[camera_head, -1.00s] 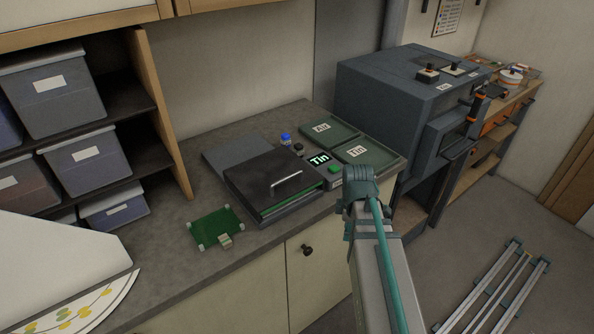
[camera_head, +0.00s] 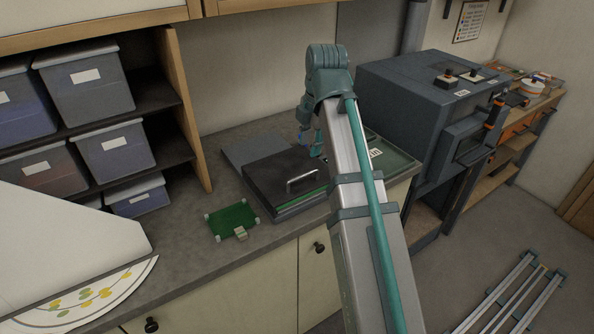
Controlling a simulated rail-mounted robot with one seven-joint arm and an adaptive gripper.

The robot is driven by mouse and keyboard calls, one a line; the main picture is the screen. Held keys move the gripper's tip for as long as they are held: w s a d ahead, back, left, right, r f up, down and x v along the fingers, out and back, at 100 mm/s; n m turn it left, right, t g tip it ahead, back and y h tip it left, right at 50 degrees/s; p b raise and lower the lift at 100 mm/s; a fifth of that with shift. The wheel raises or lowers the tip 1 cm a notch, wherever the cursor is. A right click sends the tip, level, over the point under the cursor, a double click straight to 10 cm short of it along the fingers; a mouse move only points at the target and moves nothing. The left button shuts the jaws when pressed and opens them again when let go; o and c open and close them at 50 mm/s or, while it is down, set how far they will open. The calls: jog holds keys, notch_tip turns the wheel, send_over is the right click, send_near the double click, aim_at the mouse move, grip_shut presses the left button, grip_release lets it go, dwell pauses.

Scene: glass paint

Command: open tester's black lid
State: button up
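The tester (camera_head: 262,211) sits on the grey counter with its black lid (camera_head: 266,184) lying nearly flat. A silver bar handle (camera_head: 303,182) is on the lid's right part, and a thin green strip shows under the lid's front edge. My gripper (camera_head: 309,152) hangs from my raised arm, just behind and to the right of the lid. It looks apart from the handle. It is small and partly hidden by my arm, so whether its fingers are open is unclear. My arm hides the tester's display and button.
A green circuit board (camera_head: 232,219) lies on the counter left of the tester. A green tray (camera_head: 385,156) is partly hidden behind my arm. A large blue-grey machine (camera_head: 410,105) stands to the right. Bins (camera_head: 112,150) fill the left shelf.

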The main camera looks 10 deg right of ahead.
aim_at(305, 174)
jog(key=shift+w+a+f+p, duration=0.1)
jog(key=shift+w+f+p, duration=0.3)
jog(key=shift+f, duration=1.35)
jog(key=shift+w+a+f+p, duration=0.2)
jog(key=shift+f+p, duration=0.4)
jog(key=shift+f, duration=1.15)
jog(key=shift+w+a+f+p, duration=0.1)
jog(key=shift+w+f+p, duration=0.35)
jog(key=shift+f, duration=1.3)
jog(key=shift+s, duration=0.1)
grip_shut()
